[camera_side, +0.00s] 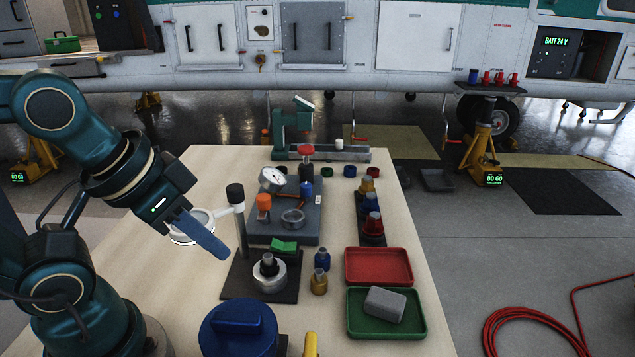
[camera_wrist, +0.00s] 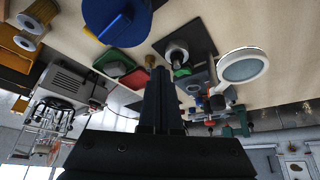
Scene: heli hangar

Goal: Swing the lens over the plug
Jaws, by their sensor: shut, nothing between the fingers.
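The lens (camera_side: 181,239) is a round magnifier with a white rim on an arm from a black-capped post (camera_side: 236,205). It stands out to the left of the post, away from the plug, and my gripper partly hides it in the side view. In the wrist view the lens (camera_wrist: 243,67) shows whole on the right. The plug (camera_side: 268,262) is a dark piece upright in a silver ring on the black base (camera_side: 230,289), and it also shows in the wrist view (camera_wrist: 176,53). My gripper (camera_side: 222,250) is shut and empty, in front of the lens; contact cannot be told.
A grey plate (camera_side: 310,232) with a dial gauge (camera_side: 272,178) lies behind the post. A blue lidded pot (camera_side: 238,330) stands in front. Small blue and brass fittings (camera_side: 320,270) stand right of the plug, beside red (camera_side: 352,265) and green (camera_side: 355,318) trays. The table's left side is clear.

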